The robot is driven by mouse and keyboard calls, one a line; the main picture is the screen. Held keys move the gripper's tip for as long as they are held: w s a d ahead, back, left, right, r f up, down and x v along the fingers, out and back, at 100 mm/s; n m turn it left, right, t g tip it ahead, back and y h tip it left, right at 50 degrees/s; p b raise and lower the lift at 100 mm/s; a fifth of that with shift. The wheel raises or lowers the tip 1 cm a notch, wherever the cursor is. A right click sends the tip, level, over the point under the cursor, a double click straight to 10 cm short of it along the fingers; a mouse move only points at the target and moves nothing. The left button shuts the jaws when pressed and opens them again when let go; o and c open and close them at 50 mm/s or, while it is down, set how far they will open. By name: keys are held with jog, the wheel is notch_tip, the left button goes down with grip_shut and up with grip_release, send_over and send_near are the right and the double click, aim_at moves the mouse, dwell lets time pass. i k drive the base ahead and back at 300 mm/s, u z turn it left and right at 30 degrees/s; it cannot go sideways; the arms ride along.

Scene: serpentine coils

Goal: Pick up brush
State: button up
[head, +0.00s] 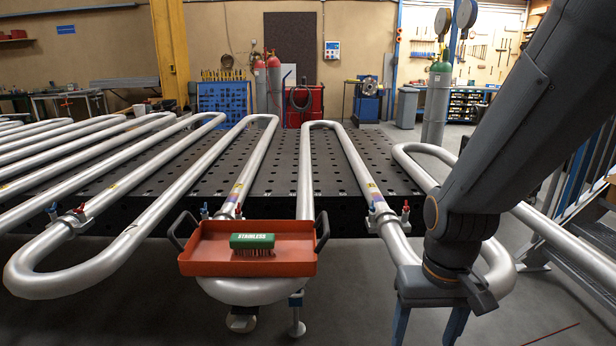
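My gripper (428,335) is at the lower right, well to the right of the tray. Its two blue fingers point down and stand apart with nothing visible between them. Their tips are at or past the lower picture edge.
The tray sits over a silver pipe bend (250,291). Long serpentine pipes with clamps and small valves run across a black perforated table (273,175). A pipe bend (497,275) lies close behind my gripper. Metal stairs (590,255) stand at the right.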

aim_at(244, 244)
jog(key=z, duration=1.1)
jog(key=k, duration=0.15)
jog(key=u, duration=2.15)
